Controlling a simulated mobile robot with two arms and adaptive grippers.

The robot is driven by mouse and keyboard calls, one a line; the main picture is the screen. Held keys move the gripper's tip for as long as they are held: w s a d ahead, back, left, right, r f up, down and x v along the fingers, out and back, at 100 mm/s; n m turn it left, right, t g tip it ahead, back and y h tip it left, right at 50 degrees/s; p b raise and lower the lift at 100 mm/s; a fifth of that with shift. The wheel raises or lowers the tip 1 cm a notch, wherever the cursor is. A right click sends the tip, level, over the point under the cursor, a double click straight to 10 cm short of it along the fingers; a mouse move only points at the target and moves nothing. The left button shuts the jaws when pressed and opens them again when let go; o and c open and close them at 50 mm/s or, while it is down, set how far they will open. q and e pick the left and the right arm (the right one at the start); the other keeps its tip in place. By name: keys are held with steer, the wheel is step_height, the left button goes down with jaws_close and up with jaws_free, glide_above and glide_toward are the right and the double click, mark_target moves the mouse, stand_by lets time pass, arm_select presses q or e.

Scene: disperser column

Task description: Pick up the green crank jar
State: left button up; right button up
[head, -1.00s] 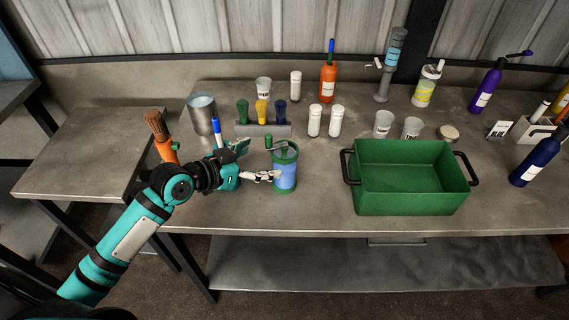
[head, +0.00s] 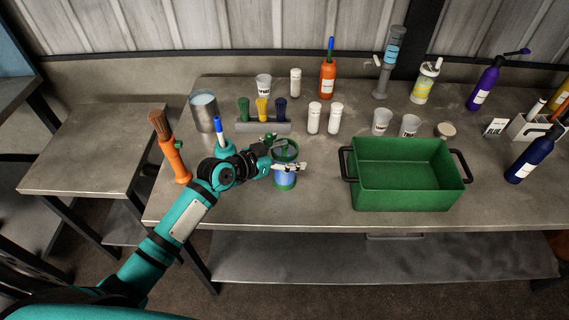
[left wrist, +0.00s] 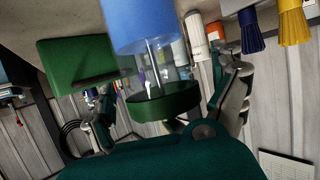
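The green crank jar (head: 285,180) stands upright on the table left of the green crate, with a green lid and a clear and blue body. It also shows large in the left wrist view (left wrist: 140,30), with its blue part at the top of the picture and its green rim near my palm. My left gripper (head: 286,154) is at the jar's upper part, partly covering it in the head view. In the left wrist view its two fingers (left wrist: 168,75) are spread on either side of the jar, with gaps visible. My right gripper is not in view.
A green crate (head: 408,204) stands to the right. An orange-handled brush (head: 175,160) and a blue-capped teal bottle (head: 220,135) are by my left arm. Behind are a rack (head: 264,128) of coloured brushes, a metal can (head: 205,112) and white bottles (head: 314,117). The front table strip is clear.

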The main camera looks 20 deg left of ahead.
arm_select(q)
steer(key=c, duration=1.5)
steer(key=shift+r, duration=0.1)
